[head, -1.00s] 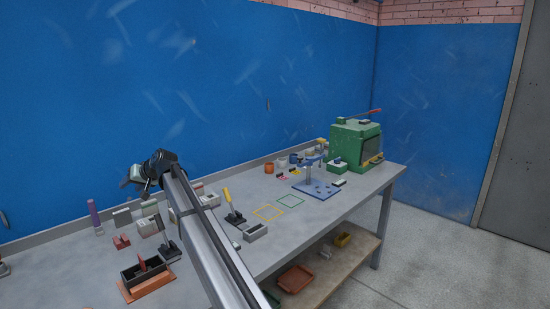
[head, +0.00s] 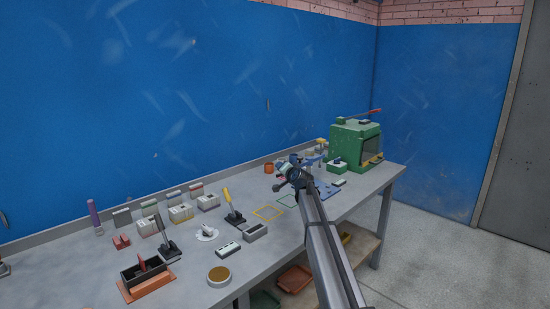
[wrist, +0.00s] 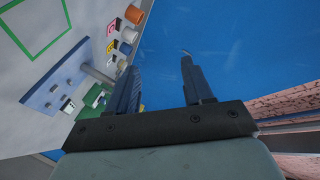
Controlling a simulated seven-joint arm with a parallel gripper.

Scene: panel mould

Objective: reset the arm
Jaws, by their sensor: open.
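My gripper (head: 281,174) is at the end of my arm, raised above the right half of the grey workbench (head: 205,265), in front of the blue fixture in the head view. In the wrist view the two dark fingers of my gripper (wrist: 160,75) stand apart with nothing between them. The wrist view is tilted and takes in the blue wall (wrist: 230,40) past the fingertips. The blue fixture plate (wrist: 55,88) lies to the left of the fingers there. My arm hides part of that fixture in the head view.
A green machine (head: 350,145) with a red lever stands at the bench's right end. A yellow outline (head: 267,212) and a green outline mark the bench top. Blocks, upright-handled tools, an orange-based black holder (head: 147,283) and a round tan-topped piece (head: 219,275) occupy the left half.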

